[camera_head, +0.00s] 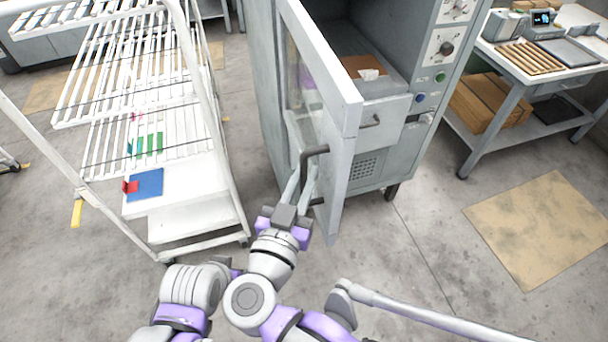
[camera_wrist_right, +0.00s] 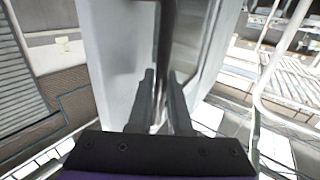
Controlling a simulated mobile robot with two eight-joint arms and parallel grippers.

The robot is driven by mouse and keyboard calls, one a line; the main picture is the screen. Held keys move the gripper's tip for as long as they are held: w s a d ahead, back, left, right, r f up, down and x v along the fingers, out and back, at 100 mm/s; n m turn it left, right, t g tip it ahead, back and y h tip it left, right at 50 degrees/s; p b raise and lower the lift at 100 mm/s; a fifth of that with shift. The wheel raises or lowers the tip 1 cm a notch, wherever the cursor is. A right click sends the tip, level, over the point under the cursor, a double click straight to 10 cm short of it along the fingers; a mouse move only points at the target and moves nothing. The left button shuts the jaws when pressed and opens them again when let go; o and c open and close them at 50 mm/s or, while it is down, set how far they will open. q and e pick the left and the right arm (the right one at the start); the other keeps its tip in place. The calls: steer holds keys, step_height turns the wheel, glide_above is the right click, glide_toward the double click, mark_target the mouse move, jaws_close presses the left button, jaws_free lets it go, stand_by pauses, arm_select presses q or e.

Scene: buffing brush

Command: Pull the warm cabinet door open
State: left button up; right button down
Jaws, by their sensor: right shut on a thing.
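The warm cabinet (camera_head: 400,80) is a grey metal cabinet with knobs and coloured buttons on its right side. Its door (camera_head: 345,125), white-framed with a glass pane, stands swung open toward me, and the inside shows. A dark bar handle (camera_head: 312,151) is on the door's outer face. My right gripper (camera_head: 299,182) is at the lower part of this handle, shut on it. In the right wrist view the two dark fingers (camera_wrist_right: 161,95) lie on either side of the handle (camera_wrist_right: 166,45), beside the door edge (camera_wrist_right: 112,60). My left gripper is not in view.
A white wheeled rack (camera_head: 215,130) with slatted shelves stands close on the left of the door; a blue folder (camera_head: 145,185) lies on it. A table (camera_head: 510,62) with boxes beneath is on the right. Floor with a cardboard sheet (camera_head: 540,230) is open at right.

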steer(key=shift+f, duration=0.1)
steer(key=c, duration=0.8)
jaws_free()
steer(key=shift+c, duration=0.2)
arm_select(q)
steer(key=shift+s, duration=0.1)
